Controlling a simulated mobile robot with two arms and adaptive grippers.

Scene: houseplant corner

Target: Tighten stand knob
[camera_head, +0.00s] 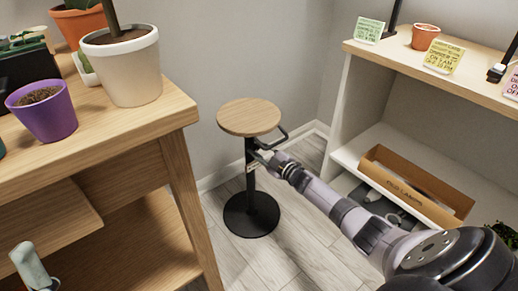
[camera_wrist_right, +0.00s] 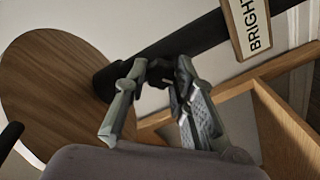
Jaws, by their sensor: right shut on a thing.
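The plant stand has a round wooden top (camera_head: 249,117), a black post (camera_head: 250,180) and a round black base (camera_head: 251,214). It stands upright on the floor. My right gripper (camera_head: 260,156) reaches the post just below the top. In the right wrist view its fingers (camera_wrist_right: 157,76) are shut on a small dark part at the black post (camera_wrist_right: 190,45), seemingly the knob, mostly hidden between them. The wooden top also shows there (camera_wrist_right: 60,90). At the bottom-left edge of the head view a grey-green piece, seemingly my left gripper (camera_head: 32,266), is cut off.
A wooden table (camera_head: 150,115) at left holds a white pot (camera_head: 123,68) and a purple pot (camera_head: 43,110). A shelf unit (camera_head: 345,105) at right holds an orange pot (camera_head: 425,37), note cards and an open box (camera_head: 415,186). My right forearm spans the floor between them.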

